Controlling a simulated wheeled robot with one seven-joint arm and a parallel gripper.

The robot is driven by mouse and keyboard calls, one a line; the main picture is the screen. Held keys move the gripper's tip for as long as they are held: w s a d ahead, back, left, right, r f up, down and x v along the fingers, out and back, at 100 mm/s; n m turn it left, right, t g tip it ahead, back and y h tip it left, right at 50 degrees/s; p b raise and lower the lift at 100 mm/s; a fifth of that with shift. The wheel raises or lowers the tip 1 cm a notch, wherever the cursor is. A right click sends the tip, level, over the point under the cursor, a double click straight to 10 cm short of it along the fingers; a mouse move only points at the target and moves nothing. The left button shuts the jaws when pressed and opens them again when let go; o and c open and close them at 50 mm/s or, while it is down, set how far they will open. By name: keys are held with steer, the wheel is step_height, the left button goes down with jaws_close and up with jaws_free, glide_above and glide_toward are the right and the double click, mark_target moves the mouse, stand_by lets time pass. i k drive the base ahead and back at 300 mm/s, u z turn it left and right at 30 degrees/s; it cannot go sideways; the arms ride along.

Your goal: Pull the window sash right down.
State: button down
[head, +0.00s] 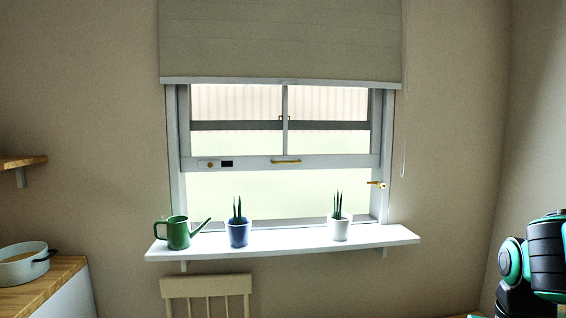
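The window sash (240,163) is white with a vertical glazing bar. Its bottom rail sits well above the sill, and an open gap shows below it. A small brass handle (286,161) is on the middle of the bottom rail. A plate with a round brass part and a dark panel (214,164) is to the left of the handle on the rail. A brass catch (376,184) sticks out from the right side of the frame, below the rail. My arm shows at the lower right, dark with teal rings, apart from the window. My gripper is not in view.
The sill (290,243) holds a green watering can (178,233), a blue potted plant (238,232) and a white potted plant (339,228). A blind (282,40) covers the window top. A chair (206,285) stands below. A pot (22,266) sits on the left counter.

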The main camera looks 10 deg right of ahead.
mark_target(189, 164)
steer(key=u, duration=0.35)
steer(key=i, duration=0.85)
steer(key=u, duration=0.1)
